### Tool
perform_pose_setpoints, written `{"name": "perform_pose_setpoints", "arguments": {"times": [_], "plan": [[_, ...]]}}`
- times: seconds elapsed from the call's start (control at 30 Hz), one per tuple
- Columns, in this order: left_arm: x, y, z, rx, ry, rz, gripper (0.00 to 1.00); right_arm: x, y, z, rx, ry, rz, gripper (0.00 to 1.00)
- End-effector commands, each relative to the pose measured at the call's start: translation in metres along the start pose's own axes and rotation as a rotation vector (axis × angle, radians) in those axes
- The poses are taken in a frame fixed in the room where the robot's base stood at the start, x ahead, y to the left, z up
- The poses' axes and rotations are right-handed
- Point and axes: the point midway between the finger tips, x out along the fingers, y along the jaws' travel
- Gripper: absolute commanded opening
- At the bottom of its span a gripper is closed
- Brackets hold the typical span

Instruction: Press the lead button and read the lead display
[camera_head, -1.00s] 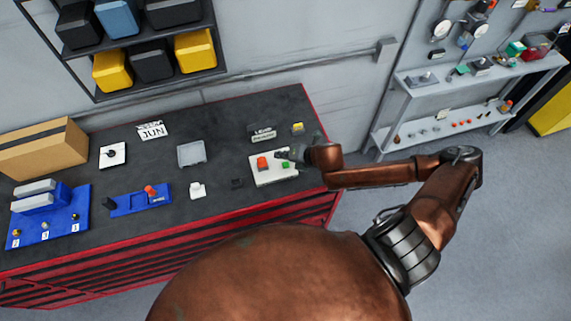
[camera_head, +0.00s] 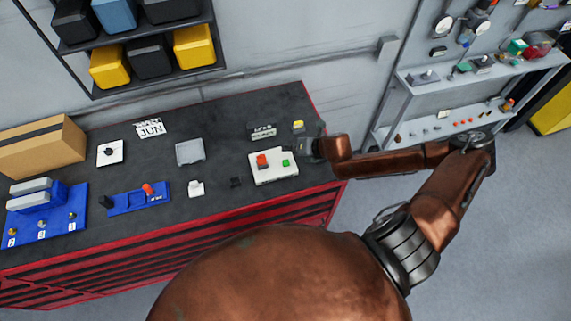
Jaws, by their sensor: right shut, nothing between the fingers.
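A small dark display block (camera_head: 263,132) with pale lettering stands at the right of the workbench; its text is too small to read surely. A white panel (camera_head: 281,178) in front of it carries a red button (camera_head: 262,160) and a green button (camera_head: 286,163). A small yellow-topped block (camera_head: 298,125) sits right of the display. I cannot tell which of these is the lead button. My right gripper (camera_head: 303,147) is shut and empty, just right of and behind the green button, apart from it in the picture. My left gripper is out of view.
The black workbench top (camera_head: 222,187) also holds a grey tray (camera_head: 190,152), a blue fixture (camera_head: 127,201), a JUN calendar block (camera_head: 150,128) and a cardboard box (camera_head: 42,147). A grey shelf unit (camera_head: 400,112) with small parts stands to the right.

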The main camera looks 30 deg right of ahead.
Motion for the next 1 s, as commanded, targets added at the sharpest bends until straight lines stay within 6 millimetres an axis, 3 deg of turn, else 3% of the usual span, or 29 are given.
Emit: {"name": "perform_pose_setpoints", "arguments": {"times": [0.03, 0.33, 0.6, 1.0], "plan": [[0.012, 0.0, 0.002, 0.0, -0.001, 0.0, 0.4, 0.008, -0.006, -0.006, 0.001, 0.0, 0.0, 0.0], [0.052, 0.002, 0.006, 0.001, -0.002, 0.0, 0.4, 0.034, -0.025, -0.025, 0.001, 0.0, -0.001, 0.0], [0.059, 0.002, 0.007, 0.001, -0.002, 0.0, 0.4, 0.047, -0.034, -0.034, 0.0, -0.001, 0.0, 0.0], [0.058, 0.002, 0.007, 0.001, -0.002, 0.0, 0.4, 0.047, -0.034, -0.034, 0.0, 0.0, 0.0, 0.0]]}}
